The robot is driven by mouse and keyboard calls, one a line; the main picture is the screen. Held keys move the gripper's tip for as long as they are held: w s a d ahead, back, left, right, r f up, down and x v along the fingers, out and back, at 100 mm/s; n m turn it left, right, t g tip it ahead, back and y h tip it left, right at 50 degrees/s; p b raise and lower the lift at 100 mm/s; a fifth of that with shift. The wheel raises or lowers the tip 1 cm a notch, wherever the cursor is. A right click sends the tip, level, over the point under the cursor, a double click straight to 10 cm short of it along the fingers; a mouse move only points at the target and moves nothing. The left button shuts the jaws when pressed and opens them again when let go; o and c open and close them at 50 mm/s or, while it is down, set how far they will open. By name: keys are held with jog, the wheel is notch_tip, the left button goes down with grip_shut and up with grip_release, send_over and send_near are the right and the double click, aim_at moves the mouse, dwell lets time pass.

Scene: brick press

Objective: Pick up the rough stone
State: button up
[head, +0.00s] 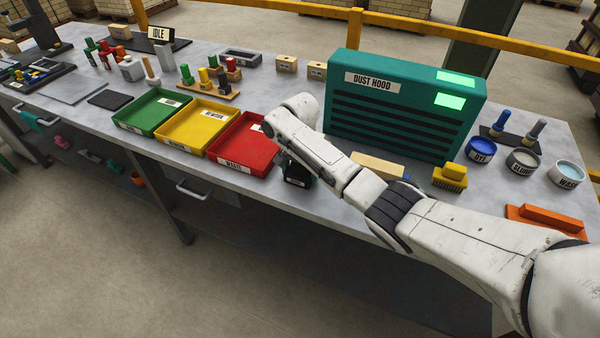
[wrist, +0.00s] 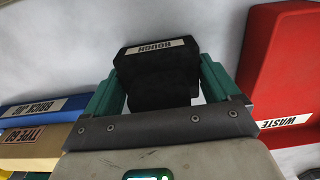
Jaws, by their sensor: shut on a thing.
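The rough stone (wrist: 156,77) is a dark block with a white label reading ROUGH. In the wrist view my gripper (wrist: 157,95) is shut on it, with a green finger on each side. In the head view the stone (head: 296,172) shows as a dark block below my wrist, to the right of the red waste tray and left of the dust hood. My arm hides part of it there. I cannot tell whether the stone touches the bench.
The red waste tray (head: 270,158) is close on the left, with the yellow (head: 171,133) and green (head: 125,122) trays beyond. The teal dust hood (head: 405,150) stands to the right. A yellow brush (head: 451,177) and dye pot (head: 481,149) lie further right.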

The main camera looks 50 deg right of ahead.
jog(key=shift+r, duration=0.1)
jog(key=shift+w+r, duration=0.1)
jog(key=shift+r, duration=0.4)
jog(key=s+a+r+p, duration=0.1)
jog(key=s+r+p, duration=0.4)
jog(key=s+r, duration=0.7)
jog(key=shift+s+a, duration=0.2)
jog(key=shift+s, duration=0.8)
